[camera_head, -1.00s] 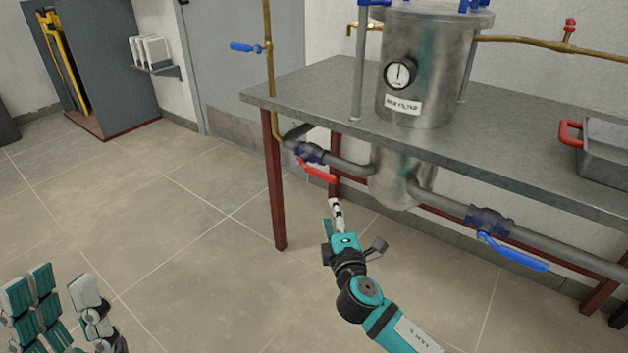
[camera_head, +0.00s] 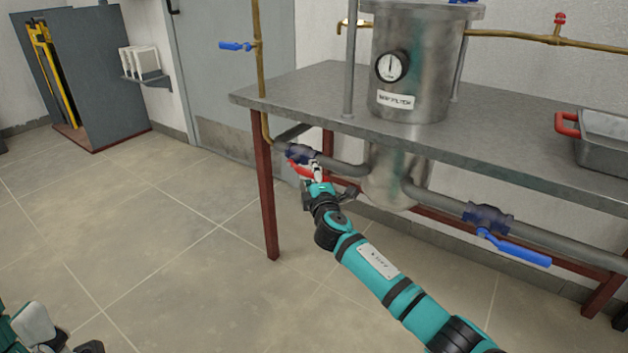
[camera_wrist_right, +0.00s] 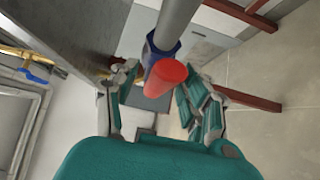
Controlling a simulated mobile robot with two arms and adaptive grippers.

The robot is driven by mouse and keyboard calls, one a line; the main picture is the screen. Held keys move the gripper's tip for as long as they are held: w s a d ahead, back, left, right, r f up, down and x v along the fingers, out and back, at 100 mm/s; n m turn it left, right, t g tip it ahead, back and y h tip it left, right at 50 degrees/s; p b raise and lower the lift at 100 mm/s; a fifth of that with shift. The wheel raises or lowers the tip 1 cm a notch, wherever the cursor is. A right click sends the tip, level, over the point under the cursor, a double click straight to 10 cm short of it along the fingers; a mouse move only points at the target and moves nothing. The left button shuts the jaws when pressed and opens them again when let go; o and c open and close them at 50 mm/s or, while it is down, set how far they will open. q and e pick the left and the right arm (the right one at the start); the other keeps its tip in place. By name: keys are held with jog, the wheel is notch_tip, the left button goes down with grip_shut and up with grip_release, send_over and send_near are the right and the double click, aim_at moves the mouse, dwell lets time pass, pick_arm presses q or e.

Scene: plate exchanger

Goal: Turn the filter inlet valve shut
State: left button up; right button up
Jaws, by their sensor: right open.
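The valve with the red lever (camera_head: 308,171) sits on the grey pipe left of the filter, below the bench top; its blue body (camera_head: 298,152) shows behind the lever. My right gripper (camera_head: 317,172) is at the lever and partly covers it. In the right wrist view, the red lever (camera_wrist_right: 165,77) points toward the camera between the open fingers of my right gripper (camera_wrist_right: 158,100). Whether the fingers touch it I cannot tell. My left gripper (camera_head: 40,330) is cut off at the bottom left corner, and its fingers do not show clearly.
The steel filter vessel (camera_head: 410,65) with its gauge (camera_head: 392,66) stands through the bench (camera_head: 300,92). A blue-lever valve (camera_head: 515,250) is on the right pipe. A red bench leg (camera_head: 266,190) stands left of the red lever. A metal tray (camera_head: 600,145) is at right. The floor at left is clear.

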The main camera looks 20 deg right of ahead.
jog(key=shift+w, duration=0.1)
grip_shut()
dwell(0.3)
